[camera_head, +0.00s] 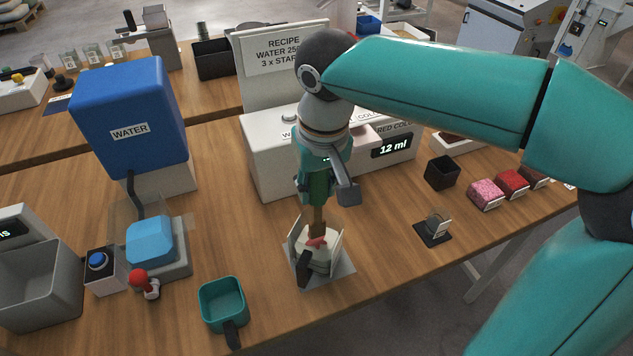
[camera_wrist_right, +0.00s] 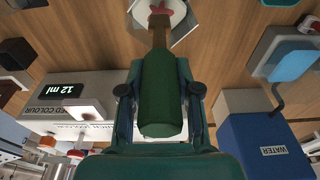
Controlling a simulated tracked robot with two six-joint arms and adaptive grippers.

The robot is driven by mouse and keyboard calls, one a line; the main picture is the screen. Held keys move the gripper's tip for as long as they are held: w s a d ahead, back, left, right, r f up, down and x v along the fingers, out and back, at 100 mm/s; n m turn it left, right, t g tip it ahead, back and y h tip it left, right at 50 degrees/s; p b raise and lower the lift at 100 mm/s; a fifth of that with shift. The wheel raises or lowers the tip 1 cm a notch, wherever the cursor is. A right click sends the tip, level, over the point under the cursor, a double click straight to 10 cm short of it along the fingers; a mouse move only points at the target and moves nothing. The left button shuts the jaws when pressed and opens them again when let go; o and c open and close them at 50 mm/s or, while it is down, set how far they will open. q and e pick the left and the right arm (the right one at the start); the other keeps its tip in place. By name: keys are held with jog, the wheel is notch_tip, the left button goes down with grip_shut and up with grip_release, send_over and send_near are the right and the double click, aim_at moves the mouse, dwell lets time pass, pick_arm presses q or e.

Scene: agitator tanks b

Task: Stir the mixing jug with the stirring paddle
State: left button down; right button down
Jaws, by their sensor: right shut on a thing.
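My right gripper (camera_head: 320,188) is shut on the stirring paddle, pointing down above the mixing jug. In the right wrist view, the paddle's thick green handle (camera_wrist_right: 162,95) lies between the fingers of the gripper (camera_wrist_right: 160,90). Its brown shaft (camera_head: 318,220) runs down to the white mixing jug (camera_head: 316,262), and something red shows at its lower end. How deep the end sits in the jug is hard to tell. The jug has a black handle and stands between low pale guards on a grey plate (camera_head: 342,276). My left gripper is not in view.
A teal cup (camera_head: 222,297) stands at the front left. A blue water tank (camera_head: 130,112), a light-blue block (camera_head: 151,240) and a red-knobbed lever (camera_head: 140,278) are left. A white dispenser (camera_head: 262,160) stands behind the jug. A black cup (camera_head: 442,172) is right. Bare table lies left of the jug.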

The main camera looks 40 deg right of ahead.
aim_at(323, 218)
jog(key=shift+f+b, duration=2.5)
jog(key=shift+f, duration=0.9)
jog(key=shift+s, duration=0.1)
jog(key=shift+s+a, duration=0.2)
jog(key=shift+s, duration=0.35)
jog(key=shift+w+d, duration=0.55)
jog(key=shift+d, duration=0.3)
